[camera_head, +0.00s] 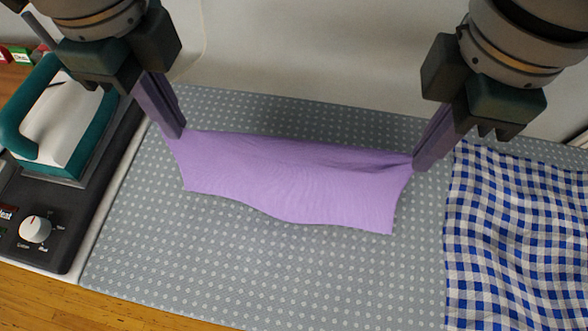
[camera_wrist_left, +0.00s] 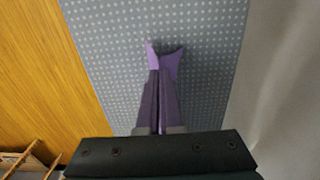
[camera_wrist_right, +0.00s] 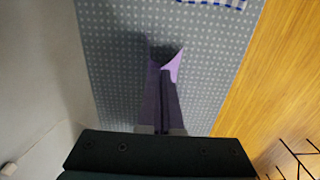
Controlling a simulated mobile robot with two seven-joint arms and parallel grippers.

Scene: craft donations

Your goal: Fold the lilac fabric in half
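The lilac fabric (camera_head: 295,180) hangs between my two grippers over the grey dotted mat. Its top edge is stretched taut and its lower edge is wavy. My left gripper (camera_head: 178,132) is shut on the top left corner; a bit of fabric (camera_wrist_left: 165,62) shows past its fingertips in the left wrist view. My right gripper (camera_head: 420,162) is shut on the top right corner; a bit of fabric (camera_wrist_right: 168,65) shows past its fingertips in the right wrist view. I cannot tell how much of the lower edge touches the mat.
The mat (camera_head: 200,265) is clear in front of the fabric. A blue and white checked cloth (camera_head: 515,240) lies at the right. A teal and white press with a dial (camera_head: 35,229) stands at the left. A pale wall (camera_head: 300,50) is behind.

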